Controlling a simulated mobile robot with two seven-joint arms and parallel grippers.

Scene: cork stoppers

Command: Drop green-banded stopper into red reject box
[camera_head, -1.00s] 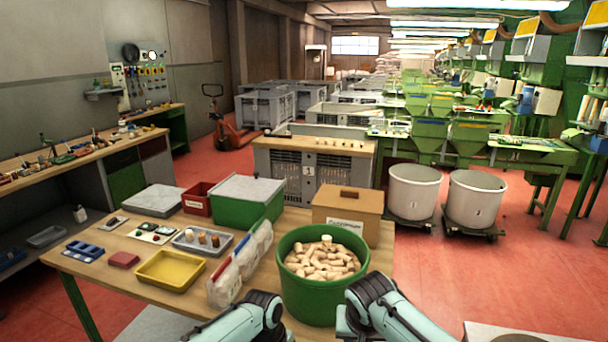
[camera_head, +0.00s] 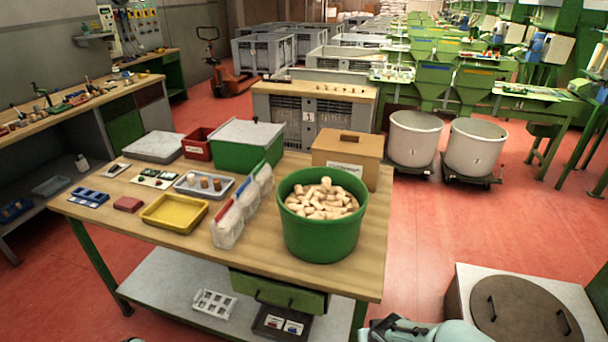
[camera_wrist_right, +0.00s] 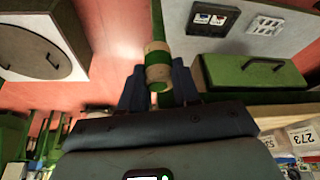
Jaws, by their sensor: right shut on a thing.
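The green-banded stopper (camera_wrist_right: 158,65) shows in the right wrist view as a pale cork cylinder with a green band. My right gripper (camera_wrist_right: 157,85) is shut on it, with a dark finger on either side. The red reject box (camera_head: 196,143) stands at the back of the wooden table in the head view, left of a green box with a grey lid. My right arm shows at the bottom edge of the head view, well away from the red box; its gripper is out of that view. My left gripper is not in view.
A green tub of corks (camera_head: 322,240), clear bags (camera_head: 228,232) and a cardboard box (camera_head: 345,150) stand on the table's right half. A yellow tray (camera_head: 175,212) and a grey tray of stoppers (camera_head: 203,194) lie left. A drawer (camera_head: 277,292) is below.

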